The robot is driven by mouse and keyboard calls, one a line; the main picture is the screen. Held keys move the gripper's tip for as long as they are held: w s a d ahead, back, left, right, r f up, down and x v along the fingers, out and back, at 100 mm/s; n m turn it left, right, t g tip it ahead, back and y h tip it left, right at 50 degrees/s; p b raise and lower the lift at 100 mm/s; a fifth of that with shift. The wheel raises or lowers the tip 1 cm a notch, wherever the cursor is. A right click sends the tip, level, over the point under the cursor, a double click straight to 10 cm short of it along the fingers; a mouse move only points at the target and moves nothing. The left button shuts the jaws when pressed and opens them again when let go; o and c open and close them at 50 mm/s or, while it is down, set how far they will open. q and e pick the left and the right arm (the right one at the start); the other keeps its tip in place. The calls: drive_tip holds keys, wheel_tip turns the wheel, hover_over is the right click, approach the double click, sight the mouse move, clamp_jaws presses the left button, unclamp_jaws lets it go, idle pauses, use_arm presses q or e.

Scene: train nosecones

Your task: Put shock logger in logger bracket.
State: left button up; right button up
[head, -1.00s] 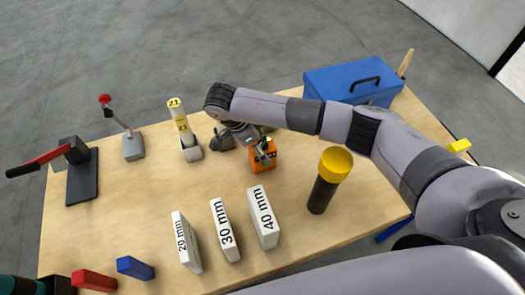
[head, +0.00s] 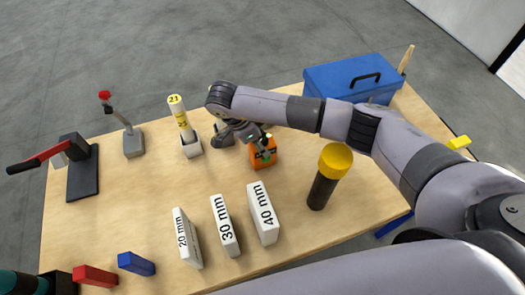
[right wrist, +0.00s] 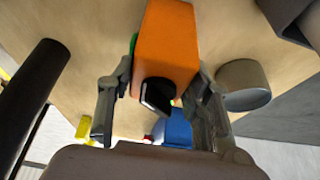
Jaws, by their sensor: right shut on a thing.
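The shock logger appears to be the orange box (head: 264,158), standing on the table behind the white blocks. It also shows large in the right wrist view (right wrist: 170,45), with a black knob-like part on its near end. My right gripper (head: 262,142) is shut on the orange box, with one finger on each side of it in the right wrist view (right wrist: 158,105). I cannot tell whether the box is lifted off the table. A dark grey fixture (head: 223,139), possibly the logger bracket, stands just left of it, partly hidden by my right wrist. My left gripper is not clearly visible.
A black cylinder with a yellow cap (head: 322,185) stands right of the box. White blocks marked 20 mm (head: 187,240), 30 mm (head: 225,228) and 40 mm (head: 263,214) stand in front. A holder with a tube marked 21 (head: 191,148) is left. A blue toolbox (head: 340,78) stands behind.

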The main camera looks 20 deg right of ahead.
clamp_jaws()
idle(0.3)
